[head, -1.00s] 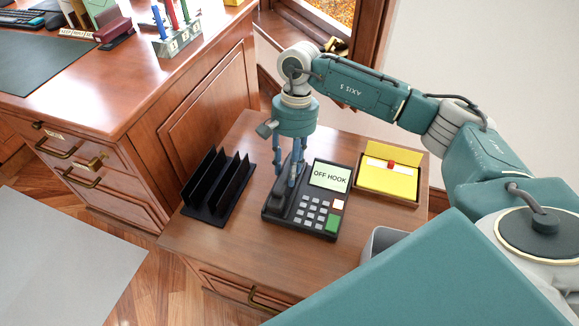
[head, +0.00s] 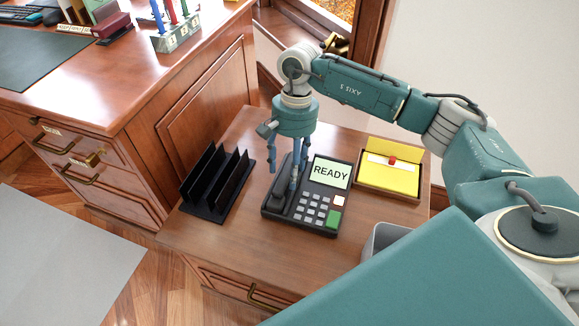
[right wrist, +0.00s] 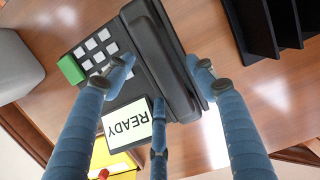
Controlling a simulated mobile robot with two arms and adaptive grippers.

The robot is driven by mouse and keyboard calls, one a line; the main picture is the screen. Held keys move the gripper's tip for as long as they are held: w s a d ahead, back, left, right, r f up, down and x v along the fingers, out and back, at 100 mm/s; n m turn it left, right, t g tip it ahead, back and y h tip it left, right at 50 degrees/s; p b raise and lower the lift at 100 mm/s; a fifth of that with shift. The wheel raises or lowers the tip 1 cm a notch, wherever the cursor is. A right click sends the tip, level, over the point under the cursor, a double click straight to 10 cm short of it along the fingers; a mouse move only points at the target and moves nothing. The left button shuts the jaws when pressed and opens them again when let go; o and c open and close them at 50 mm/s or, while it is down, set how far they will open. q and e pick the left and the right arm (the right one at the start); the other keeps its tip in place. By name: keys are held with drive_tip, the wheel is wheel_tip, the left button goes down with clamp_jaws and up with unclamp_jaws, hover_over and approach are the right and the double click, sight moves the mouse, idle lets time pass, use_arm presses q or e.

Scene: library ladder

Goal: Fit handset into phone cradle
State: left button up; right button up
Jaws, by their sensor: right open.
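The phone (head: 318,200) sits on the wooden side cabinet, and its screen (head: 331,172) reads READY. The black handset (right wrist: 163,55) lies in the cradle along one side of the phone, seen best in the right wrist view. In the head view its near end (head: 272,208) shows, and the rest is partly hidden behind my fingers. My right gripper (head: 286,180) is above the handset, pointing down, its blue fingers spread to both sides of it. The gripper also shows in the right wrist view (right wrist: 160,85), open, with the handset between the fingers. My left gripper is not in view.
A black file rack (head: 216,184) stands just left of the phone. A yellow note box (head: 389,172) is to the right, and a grey bin (head: 382,238) is by the cabinet's front right. A large desk (head: 150,90) stands at the left.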

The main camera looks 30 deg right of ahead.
drive_tip(key=shift+r, duration=0.1)
drive_tip(key=v, duration=1.2)
